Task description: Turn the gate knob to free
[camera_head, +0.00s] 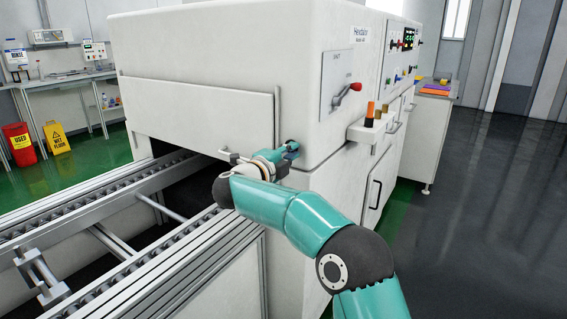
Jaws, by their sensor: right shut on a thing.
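My right arm reaches in from the bottom right. Its gripper (287,150) is at the front corner of the white machine (335,185), just below the right end of the pale front panel (200,108). The gripper is small in view and partly covered by my own wrist. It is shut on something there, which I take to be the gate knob. The knob itself is mostly hidden, and I cannot read which way it is turned. My left gripper is not in view.
A conveyor (110,205) with metal rails runs into the machine's opening at left. A red-handled lever (355,87) sits on the side panel, above a small shelf (368,133) with coloured cylinders. A yellow floor sign (56,137) and red bin (20,144) stand far left. Floor at right is clear.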

